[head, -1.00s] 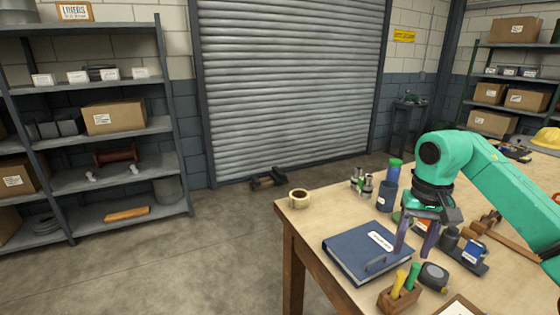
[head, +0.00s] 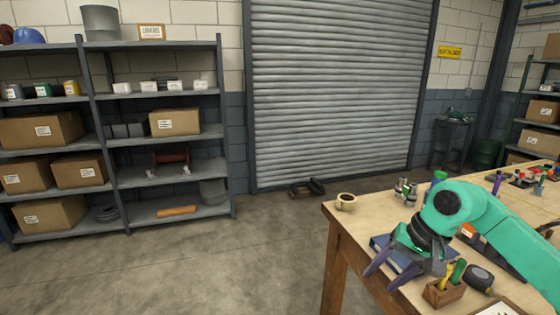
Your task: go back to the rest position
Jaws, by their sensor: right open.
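My right gripper (head: 385,272) is at the near left edge of the wooden workbench (head: 346,231), in front of the blue binder (head: 382,243). Its two purple fingers are spread apart with nothing between them, pointing down and to the left. The green arm comes in from the right and hides much of the binder and the bench behind it. My left gripper does not show.
A mug (head: 345,201) sits at the bench corner. Grey shelves (head: 170,209) stand at left; the floor (head: 230,270) before them is clear.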

